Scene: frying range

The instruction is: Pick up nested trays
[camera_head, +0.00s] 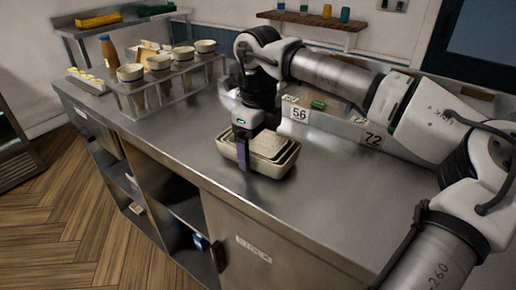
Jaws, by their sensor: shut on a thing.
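The nested trays (272,164) are a small stack of cream, rectangular trays, one inside another, at the middle of the steel counter. My gripper (243,158) points down at their left side. One purple finger shows outside the near left wall of the stack; the other finger is hidden behind the gripper or inside the trays. The gripper is shut on the wall of the nested trays. I cannot tell whether the stack touches the counter or is slightly above it.
The steel counter (190,130) is clear left of the trays. A rack with several cups (160,66) stands at the back left, beside a brown bottle (109,52). Bins labelled 56 (299,114) and 72 (373,139) line the back edge, behind the trays.

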